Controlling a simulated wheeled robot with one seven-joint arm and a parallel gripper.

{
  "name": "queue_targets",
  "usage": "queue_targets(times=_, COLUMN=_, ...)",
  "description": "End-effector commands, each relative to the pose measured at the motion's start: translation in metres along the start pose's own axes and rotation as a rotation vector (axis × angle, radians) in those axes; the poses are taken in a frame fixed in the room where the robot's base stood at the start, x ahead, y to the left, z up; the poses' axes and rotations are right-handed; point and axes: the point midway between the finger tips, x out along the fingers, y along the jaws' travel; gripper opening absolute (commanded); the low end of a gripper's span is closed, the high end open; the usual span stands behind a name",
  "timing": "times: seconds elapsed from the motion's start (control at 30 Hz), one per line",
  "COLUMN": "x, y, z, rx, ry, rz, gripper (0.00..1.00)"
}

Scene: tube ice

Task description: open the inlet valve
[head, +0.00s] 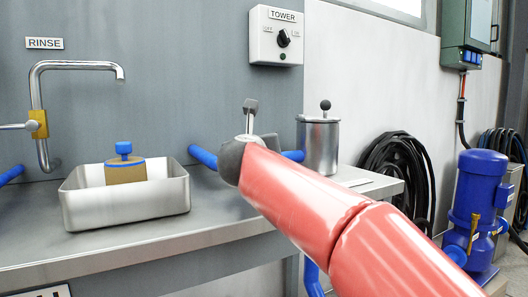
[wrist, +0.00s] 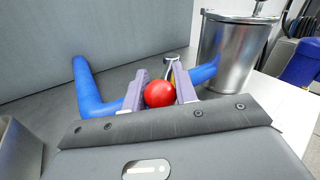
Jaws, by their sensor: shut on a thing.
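The inlet valve sits on a blue pipe (wrist: 97,92) above the steel counter, with a red ball knob (wrist: 159,94) on its handle. In the wrist view my gripper (wrist: 160,80) has its two pale purple fingers on either side of the red ball, closed on it. Metal valve parts (wrist: 171,65) show just beyond the ball. In the head view the blue pipe (head: 203,157) runs behind the end of my arm, which hides the red knob and the fingers. How far the handle is turned cannot be told.
A steel canister (head: 318,145) with a black lid knob stands close to the right of the valve. A steel tray (head: 125,208) holding a brown block with a blue top lies to the left. A tap (head: 77,66) and a TOWER switch box (head: 276,37) are on the wall.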

Motion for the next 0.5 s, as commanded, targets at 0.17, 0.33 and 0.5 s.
queue_targets(times=0.17, x=0.0035, y=0.0107, z=0.0039, rx=0.000, ry=0.025, rz=-0.111, gripper=0.00)
queue_targets(times=0.33, x=0.0058, y=0.0137, z=0.0050, rx=0.000, ry=0.040, rz=-0.193, gripper=0.00)
queue_targets(times=0.5, x=0.0067, y=0.0153, z=0.0044, rx=0.001, ry=0.047, rz=-0.240, gripper=0.00)
